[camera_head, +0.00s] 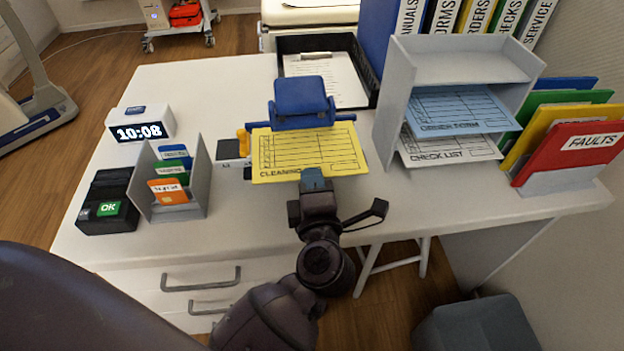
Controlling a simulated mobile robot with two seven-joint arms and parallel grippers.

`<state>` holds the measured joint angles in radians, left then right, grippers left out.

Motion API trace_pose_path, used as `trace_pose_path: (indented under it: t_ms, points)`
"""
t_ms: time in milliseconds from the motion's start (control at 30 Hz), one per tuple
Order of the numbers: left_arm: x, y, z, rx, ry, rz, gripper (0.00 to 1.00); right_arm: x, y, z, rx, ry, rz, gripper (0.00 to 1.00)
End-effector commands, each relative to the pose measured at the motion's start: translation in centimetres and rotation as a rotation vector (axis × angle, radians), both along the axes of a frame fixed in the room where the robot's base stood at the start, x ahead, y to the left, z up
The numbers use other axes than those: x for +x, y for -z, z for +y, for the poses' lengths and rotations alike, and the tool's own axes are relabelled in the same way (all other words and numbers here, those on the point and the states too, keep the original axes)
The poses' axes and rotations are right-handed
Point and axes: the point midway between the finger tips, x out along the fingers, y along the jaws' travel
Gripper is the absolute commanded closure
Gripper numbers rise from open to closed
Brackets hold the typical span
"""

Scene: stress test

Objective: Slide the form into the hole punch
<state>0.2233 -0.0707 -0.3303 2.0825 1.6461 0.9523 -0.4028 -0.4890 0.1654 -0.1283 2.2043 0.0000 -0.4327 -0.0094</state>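The yellow form (300,150), headed "CLEANING", lies roughly level over the white desk, its printed side up. The blue hole punch (302,96) stands just beyond it. The form's far edge meets the front of the punch's blue base; I cannot tell whether it is inside the slot. My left gripper (313,180) is at the middle of the form's near edge, shut on it, with the bluish fingertips covering part of the heading. The lower finger is hidden. My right gripper is not in view.
Left of the form are a small dark-topped box (232,150), a card holder (205,180), a card reader (108,205) and a clock (140,125). A black tray (367,75) is behind; a grey paper rack (398,85) and red folder (570,150) are right.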

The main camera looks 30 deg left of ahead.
Motion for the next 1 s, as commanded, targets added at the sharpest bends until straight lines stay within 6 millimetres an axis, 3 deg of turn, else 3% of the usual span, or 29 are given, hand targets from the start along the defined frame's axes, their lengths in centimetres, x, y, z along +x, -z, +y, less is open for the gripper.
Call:
trace_pose_path:
  t_ms: [567,767,1000]
  points:
    - [0.54,-0.10,0.49,0.000,0.000,-0.002,1.00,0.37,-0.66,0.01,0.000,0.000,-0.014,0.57]
    - [0.52,-0.02,0.50,0.001,0.000,-0.001,0.71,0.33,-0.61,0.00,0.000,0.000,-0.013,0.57]
    - [0.51,-0.01,0.49,0.000,0.000,0.000,0.68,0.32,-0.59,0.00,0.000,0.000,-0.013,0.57]
